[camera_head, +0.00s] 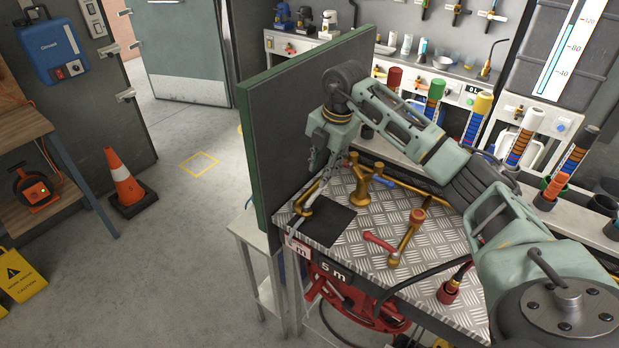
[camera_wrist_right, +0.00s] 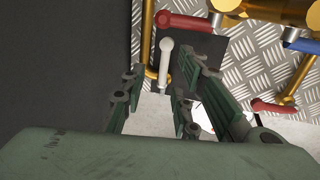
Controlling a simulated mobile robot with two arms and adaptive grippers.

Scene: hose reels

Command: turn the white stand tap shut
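The white stand tap's white lever (camera_wrist_right: 166,62) shows in the right wrist view, pointing down the picture beside a brass pipe over a dark mat. My right gripper (camera_wrist_right: 162,72) is open, with one finger on each side of the lever; I cannot tell whether either finger touches it. In the head view my right gripper (camera_head: 320,182) reaches down at the left end of the metal-plate bench top (camera_head: 350,243), close to the dark panel (camera_head: 285,130). There it hides most of the white lever. My left gripper is not in view.
Beside the white lever are a red lever (camera_wrist_right: 185,22) and a blue lever (camera_wrist_right: 300,42) on brass fittings. A brass tap with a red handle (camera_head: 380,242) stands further right on the bench. A red hose reel (camera_head: 345,300) sits below. An orange cone (camera_head: 124,178) stands on the floor.

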